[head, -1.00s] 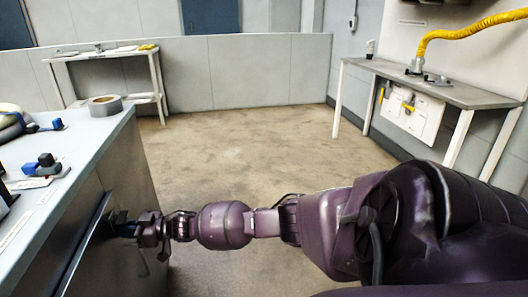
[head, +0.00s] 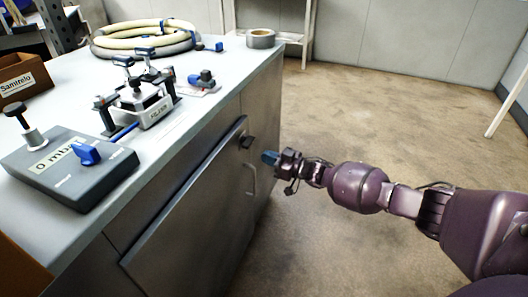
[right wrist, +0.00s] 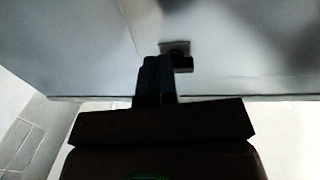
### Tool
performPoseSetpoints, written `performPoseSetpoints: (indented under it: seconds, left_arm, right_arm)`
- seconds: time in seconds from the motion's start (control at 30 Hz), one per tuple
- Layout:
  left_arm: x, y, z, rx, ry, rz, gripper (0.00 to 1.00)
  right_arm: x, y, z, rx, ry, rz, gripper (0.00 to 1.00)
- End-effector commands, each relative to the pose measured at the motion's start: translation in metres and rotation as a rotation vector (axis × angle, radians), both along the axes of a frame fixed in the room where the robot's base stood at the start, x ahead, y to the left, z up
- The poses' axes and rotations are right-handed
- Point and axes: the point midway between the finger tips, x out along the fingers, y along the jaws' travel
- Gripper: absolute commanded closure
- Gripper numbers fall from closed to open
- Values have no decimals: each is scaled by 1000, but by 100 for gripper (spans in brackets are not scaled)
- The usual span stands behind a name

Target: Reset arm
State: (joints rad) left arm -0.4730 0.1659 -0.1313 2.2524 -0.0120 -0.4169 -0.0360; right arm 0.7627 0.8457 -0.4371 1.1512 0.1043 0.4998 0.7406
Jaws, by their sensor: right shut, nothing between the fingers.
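My right arm reaches in from the right in the head view. Its gripper (head: 270,158) is shut and empty, at the side of the grey cabinet, just right of a small dark latch (head: 246,142) on the cabinet front. In the right wrist view the shut gripper fingers (right wrist: 155,75) point at a pale grey panel, with a small dark block (right wrist: 180,55) close by their tips. Whether they touch it I cannot tell. My left gripper is not in view.
The cabinet top (head: 215,105) holds a dark box with a blue knob (head: 75,165), a small roller device (head: 140,100), a coiled hose (head: 145,38) and a tape roll (head: 261,38). A cardboard box (head: 22,78) stands at the left. The floor (head: 400,110) beyond my arm is clear.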

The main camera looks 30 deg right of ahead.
Motion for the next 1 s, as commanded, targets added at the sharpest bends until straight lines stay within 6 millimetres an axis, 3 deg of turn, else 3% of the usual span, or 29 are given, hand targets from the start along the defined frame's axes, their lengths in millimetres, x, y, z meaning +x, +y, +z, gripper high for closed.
performPoseSetpoints:
  seconds: [0.3,0.53,0.83,1.0]
  left_arm:
    - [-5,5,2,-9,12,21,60]
    - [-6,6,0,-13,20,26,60]
    - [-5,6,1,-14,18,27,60]
    - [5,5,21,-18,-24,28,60]
  right_arm:
    - [-45,-35,3,-1,-3,0,100]
    - [-59,-44,0,0,-1,1,100]
    - [-66,-42,-3,-1,5,-3,100]
    - [-101,-16,-14,-6,38,-34,100]
